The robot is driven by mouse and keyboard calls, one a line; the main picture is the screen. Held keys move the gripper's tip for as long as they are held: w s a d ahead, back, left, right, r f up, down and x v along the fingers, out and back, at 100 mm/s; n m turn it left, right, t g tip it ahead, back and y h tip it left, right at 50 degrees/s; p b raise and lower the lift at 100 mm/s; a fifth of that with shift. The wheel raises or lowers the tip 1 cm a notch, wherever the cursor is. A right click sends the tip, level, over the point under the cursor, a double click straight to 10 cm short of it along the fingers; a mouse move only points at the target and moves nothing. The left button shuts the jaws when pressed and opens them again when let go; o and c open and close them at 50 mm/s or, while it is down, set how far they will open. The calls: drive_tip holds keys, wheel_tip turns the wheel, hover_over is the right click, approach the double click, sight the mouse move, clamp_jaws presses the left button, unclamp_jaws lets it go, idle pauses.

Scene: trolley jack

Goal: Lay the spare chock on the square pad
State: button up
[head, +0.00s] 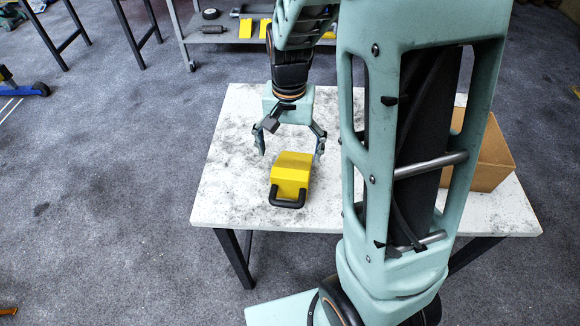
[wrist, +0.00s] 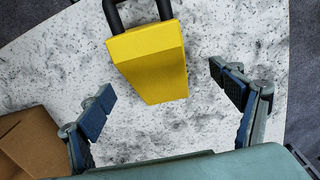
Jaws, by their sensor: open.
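A yellow chock (head: 293,174) with a black handle lies on the white, smudged table (head: 225,180), its handle towards the near edge. In the wrist view the chock (wrist: 152,65) shows at the top centre, ahead of and between the spread fingers. My gripper (head: 292,148) is open and empty, just behind and above the chock. No contact between fingers and chock shows. I cannot make out a square pad in either view; my arm hides part of the table's right side.
A brown open-topped box (head: 488,160) stands on the table's right side, partly behind my arm. A low grey trolley (head: 222,37) behind carries more yellow blocks and dark parts. The left part of the table is clear. A blue object (head: 38,89) is at the far left.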

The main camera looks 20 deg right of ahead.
sight(292, 166)
drive_tip(key=shift+f, duration=0.85)
drive_tip(key=f, duration=0.3)
drive_tip(key=s+f, duration=0.1)
drive_tip(key=shift+s+d+f+b, duration=0.1)
drive_tip(key=shift+d+f+b, duration=0.05)
drive_tip(key=shift+d+b, duration=0.15)
drive_tip(key=shift+a+f, duration=0.1)
drive_tip(key=shift+f, duration=0.3)
drive_tip(key=c, duration=1.7)
drive_tip(key=shift+r, duration=0.1)
drive_tip(key=shift+c, duration=1.3)
drive_tip(key=shift+r, duration=0.15)
